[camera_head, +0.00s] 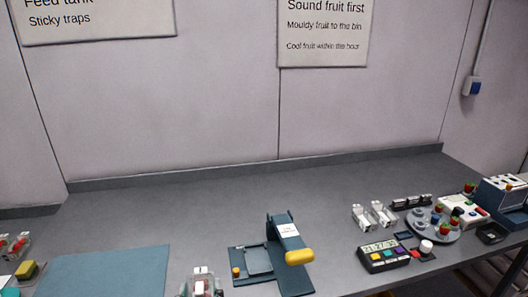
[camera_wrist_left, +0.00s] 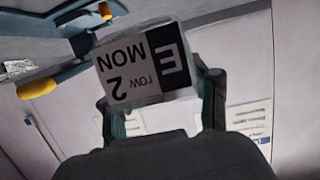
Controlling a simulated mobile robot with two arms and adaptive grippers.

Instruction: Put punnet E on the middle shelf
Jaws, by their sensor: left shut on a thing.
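Punnet E (camera_wrist_left: 145,65) fills the middle of the left wrist view, with a white and black label reading E, MON, row 2 upside down. My left gripper (camera_wrist_left: 160,95) is shut on it, with one dark finger on each side. In the head view, a small clear and white item with some red (camera_head: 201,284) is cut by the bottom edge; I cannot tell whether it is the held punnet. The middle shelf cannot be made out in either view. My right gripper is not in view.
The grey bench (camera_head: 150,215) carries a blue mat (camera_head: 105,272), a dark blue device with a yellow handle (camera_head: 285,240), a timer with coloured buttons (camera_head: 384,257), and a round tray (camera_head: 432,225). Slatted structure (camera_head: 490,275) shows below the bench at right. The bench's back middle is clear.

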